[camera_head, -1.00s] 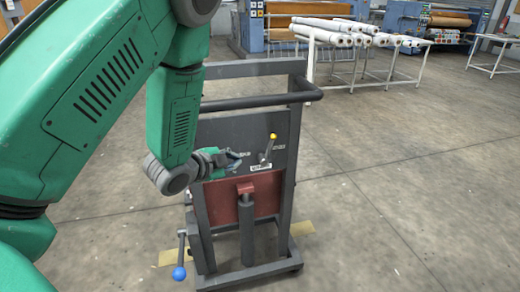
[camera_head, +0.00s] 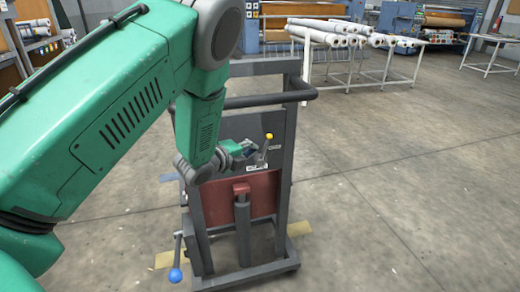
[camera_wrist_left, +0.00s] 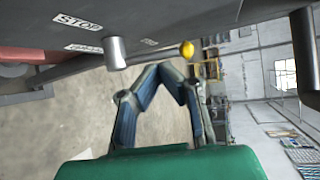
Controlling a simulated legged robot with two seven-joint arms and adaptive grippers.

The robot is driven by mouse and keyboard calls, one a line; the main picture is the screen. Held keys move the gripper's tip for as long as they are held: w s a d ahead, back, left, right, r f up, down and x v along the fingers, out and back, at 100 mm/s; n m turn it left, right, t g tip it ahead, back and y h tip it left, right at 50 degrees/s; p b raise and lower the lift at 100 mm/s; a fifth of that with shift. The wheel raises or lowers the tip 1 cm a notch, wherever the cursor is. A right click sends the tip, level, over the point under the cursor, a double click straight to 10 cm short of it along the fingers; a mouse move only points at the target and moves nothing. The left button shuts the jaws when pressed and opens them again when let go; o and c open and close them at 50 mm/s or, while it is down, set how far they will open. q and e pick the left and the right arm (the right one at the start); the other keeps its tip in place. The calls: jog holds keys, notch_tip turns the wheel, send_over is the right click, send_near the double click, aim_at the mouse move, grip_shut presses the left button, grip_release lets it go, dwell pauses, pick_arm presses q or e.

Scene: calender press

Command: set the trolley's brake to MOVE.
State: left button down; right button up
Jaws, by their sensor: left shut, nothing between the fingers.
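The trolley (camera_head: 292,125) stands upright with a dark panel facing me. On the panel is the brake lever (camera_head: 264,153), a grey handle with a yellow knob (camera_head: 269,136), pointing up and slightly right. In the left wrist view the lever (camera_wrist_left: 116,52) and its yellow knob (camera_wrist_left: 187,49) show close, with a STOP label (camera_wrist_left: 78,22) on the panel. Other labels are too small to read. My left gripper (camera_head: 252,148) is shut and empty just left of the lever. Its fingertips (camera_wrist_left: 162,68) lie near the lever; I cannot tell whether they touch. My right gripper is not in view.
A lever with a blue knob (camera_head: 176,274) hangs at the trolley's lower left. A dark push bar (camera_head: 250,101) crosses above the panel. White tables with rolls (camera_head: 345,35) and blue machines (camera_head: 398,18) stand behind. The floor to the right is clear.

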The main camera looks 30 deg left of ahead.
aim_at(266, 145)
pick_arm(q)
jog(key=x, duration=0.4)
jog(key=shift+d+r, duration=0.1)
jog(key=shift+d, duration=0.2)
jog(key=shift+w+a, duration=0.1)
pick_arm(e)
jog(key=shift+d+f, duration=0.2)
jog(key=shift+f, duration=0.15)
pick_arm(q)
jog(key=shift+a, duration=0.1)
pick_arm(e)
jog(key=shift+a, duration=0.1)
pick_arm(q)
jog(key=shift+w+d+r+m+g+p, duration=0.1)
jog(key=shift+w+d+m+g+p, duration=0.3)
jog(key=shift+g+p, duration=0.3)
jog(key=shift+w+d+f+y+b, duration=0.15)
jog(key=shift+w+d+b, duration=0.05)
jog(key=shift+w+d, duration=0.15)
jog(key=shift+w+d+f+y+b, duration=0.15)
jog(key=shift+w+d, duration=0.1)
jog(key=shift+d, duration=0.15)
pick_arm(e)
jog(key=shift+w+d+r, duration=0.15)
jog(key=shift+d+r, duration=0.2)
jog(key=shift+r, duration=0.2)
